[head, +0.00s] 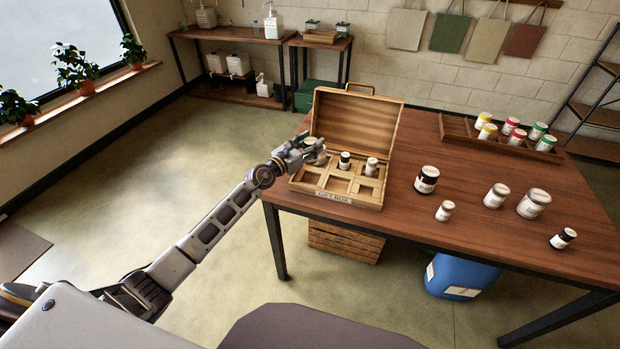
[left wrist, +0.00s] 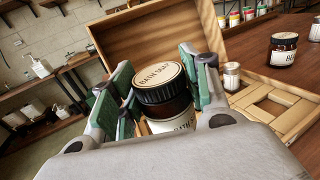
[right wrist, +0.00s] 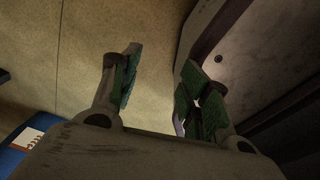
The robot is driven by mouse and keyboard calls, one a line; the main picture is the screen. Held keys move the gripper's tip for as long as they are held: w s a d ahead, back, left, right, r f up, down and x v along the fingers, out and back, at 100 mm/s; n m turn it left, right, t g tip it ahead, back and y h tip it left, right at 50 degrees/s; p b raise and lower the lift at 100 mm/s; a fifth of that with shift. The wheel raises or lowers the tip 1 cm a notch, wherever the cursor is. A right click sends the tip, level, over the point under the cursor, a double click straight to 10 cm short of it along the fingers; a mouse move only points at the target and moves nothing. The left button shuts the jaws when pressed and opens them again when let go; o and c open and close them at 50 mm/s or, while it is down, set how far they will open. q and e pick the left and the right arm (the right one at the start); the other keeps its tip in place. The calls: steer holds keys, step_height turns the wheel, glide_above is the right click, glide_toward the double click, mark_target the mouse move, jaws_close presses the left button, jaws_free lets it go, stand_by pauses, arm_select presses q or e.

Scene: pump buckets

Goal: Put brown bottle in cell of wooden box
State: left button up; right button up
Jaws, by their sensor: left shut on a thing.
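My left gripper (head: 312,150) is shut on a brown jar with a black lid marked "Bath Soak"; the jar (left wrist: 165,100) stands between the fingers in the left wrist view. In the head view it is at the back left cell of the open wooden box (head: 335,198), mostly covered by the gripper. I cannot tell whether it touches the cell floor. A small dark-capped bottle (head: 345,161) and a grey-lidded bottle (head: 371,167) stand in the other back cells. The front cells are empty. My right gripper (right wrist: 160,95) is open and empty, away from the table top.
A wooden tray (head: 455,130) with several colour-lidded jars is at the back right. The box lid (head: 355,115) stands open behind the cells.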

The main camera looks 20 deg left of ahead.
arm_select(q)
steer(key=shift+f+b, duration=1)
steer(key=shift+f, duration=0.3)
steer(key=shift+f+b, duration=0.5)
steer(key=shift+f, duration=0.05)
steer(key=shift+d+f+b, duration=0.1)
steer(key=shift+f+b, duration=0.55)
steer(key=shift+f, duration=0.5)
arm_select(e)
steer(key=w+a+f, duration=0.1)
steer(key=w, duration=0.7)
steer(key=shift+f+t, duration=0.4)
steer(key=shift+a, duration=0.1)
arm_select(q)
steer(key=shift+f+b, duration=0.15)
steer(key=shift+b, duration=0.25)
arm_select(e)
steer(key=shift+w+f, duration=0.1)
steer(key=shift+f, duration=0.05)
